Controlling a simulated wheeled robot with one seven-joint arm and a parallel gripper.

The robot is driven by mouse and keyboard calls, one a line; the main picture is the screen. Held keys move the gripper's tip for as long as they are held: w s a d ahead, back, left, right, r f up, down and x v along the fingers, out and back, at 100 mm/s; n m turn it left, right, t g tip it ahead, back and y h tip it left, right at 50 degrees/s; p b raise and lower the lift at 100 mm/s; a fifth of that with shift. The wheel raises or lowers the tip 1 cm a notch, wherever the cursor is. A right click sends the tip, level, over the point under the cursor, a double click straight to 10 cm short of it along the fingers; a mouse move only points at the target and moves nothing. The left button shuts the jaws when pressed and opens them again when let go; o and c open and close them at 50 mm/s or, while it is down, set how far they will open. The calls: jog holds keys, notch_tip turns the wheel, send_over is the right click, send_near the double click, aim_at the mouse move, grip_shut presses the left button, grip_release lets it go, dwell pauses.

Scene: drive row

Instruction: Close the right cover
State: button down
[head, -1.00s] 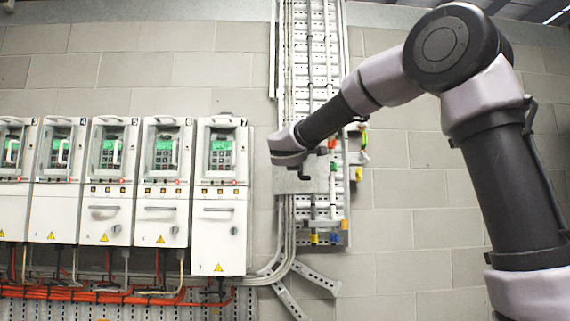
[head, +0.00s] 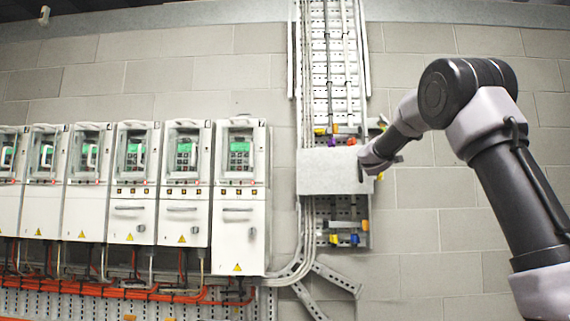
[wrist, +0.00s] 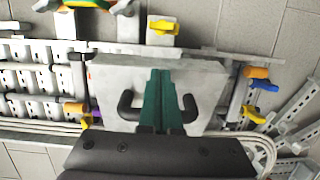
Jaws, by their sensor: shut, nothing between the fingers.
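The pale grey plate (head: 325,172), apparently the cover, lies across the vertical cable tray right of the drives. It fills the middle of the wrist view (wrist: 205,80). I cannot tell whether it lies flat or stands out. My gripper (wrist: 163,74) has its green fingers together, over the plate in that view. Black curved pieces, perhaps a handle (wrist: 189,107), show on both sides of the fingers; the fingers hide what lies between. In the head view my gripper is at the plate's right side, mostly hidden by my wrist. Contact is unclear.
A row of white drive cabinets (head: 237,225) with green displays stands to the left. Colored clips (head: 351,239) and grey cables (head: 304,235) run near the plate. Slanted metal struts (head: 337,278) lie below. The block wall to the right is bare.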

jog(key=shift+w+d, duration=0.3)
jog(key=shift+w, duration=0.5)
jog(key=shift+w+d, duration=0.35)
jog(key=shift+w, duration=0.5)
jog(key=shift+w+d, duration=0.3)
jog(key=shift+w, duration=0.5)
